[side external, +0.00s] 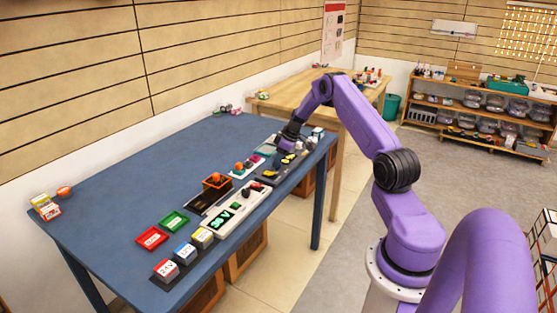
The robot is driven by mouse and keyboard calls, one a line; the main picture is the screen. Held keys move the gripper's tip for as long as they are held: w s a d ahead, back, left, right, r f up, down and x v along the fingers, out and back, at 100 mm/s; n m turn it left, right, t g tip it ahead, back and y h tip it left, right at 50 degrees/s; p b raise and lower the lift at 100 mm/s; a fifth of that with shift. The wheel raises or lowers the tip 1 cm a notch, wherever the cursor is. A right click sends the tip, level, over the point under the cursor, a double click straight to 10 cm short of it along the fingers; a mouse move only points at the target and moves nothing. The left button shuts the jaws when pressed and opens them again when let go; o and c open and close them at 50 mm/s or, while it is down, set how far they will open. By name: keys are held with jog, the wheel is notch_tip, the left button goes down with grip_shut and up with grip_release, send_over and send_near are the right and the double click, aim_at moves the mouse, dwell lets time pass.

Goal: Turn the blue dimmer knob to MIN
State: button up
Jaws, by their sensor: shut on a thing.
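My gripper (283,147) points down at the far right part of the blue table, over a dark panel (268,174) with yellow marks. It is shut on what looks like the blue dimmer knob, small and mostly hidden by the fingers. The knob's pointer and its MIN mark are too small to read from here.
A white unit (226,222) with a green display and a black knob stands nearer on the blue table (120,180). The table's left middle is clear.

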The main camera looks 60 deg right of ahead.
jog(key=o, duration=1.1)
jog(key=shift+c, duration=0.2)
jog(key=v, duration=1.7)
jog(key=shift+r, duration=0.25)
